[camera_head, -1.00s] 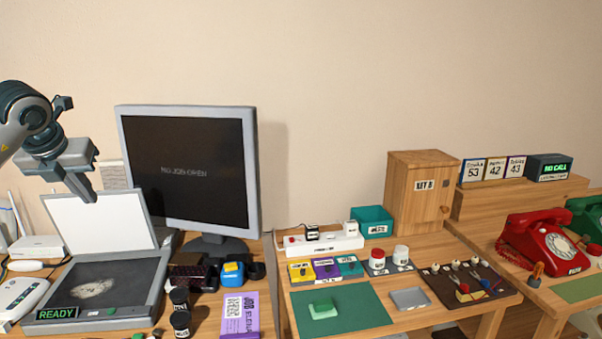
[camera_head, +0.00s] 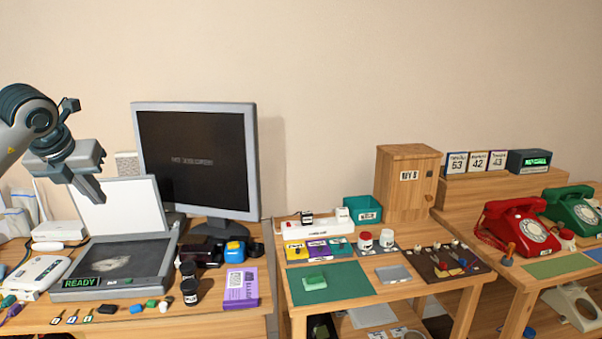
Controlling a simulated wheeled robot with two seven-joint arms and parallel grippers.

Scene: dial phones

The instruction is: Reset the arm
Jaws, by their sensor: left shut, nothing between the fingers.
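My left gripper (camera_head: 92,190) is at the left of the head view, in the air in front of the raised white lid of the scanner. Its fingers are shut with nothing visible between them, and they point down. The left arm comes in from the left edge. My right gripper is not in view. The red dial phone (camera_head: 519,229) and the green dial phone (camera_head: 573,209) stand on the right table, far from the left gripper.
Below the gripper lies the scanner (camera_head: 115,261) with a READY label. A monitor (camera_head: 197,160) stands behind it. The middle table holds a green mat (camera_head: 340,284), small boxes, jars and a wooden cabinet (camera_head: 404,185). The air above the tables is free.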

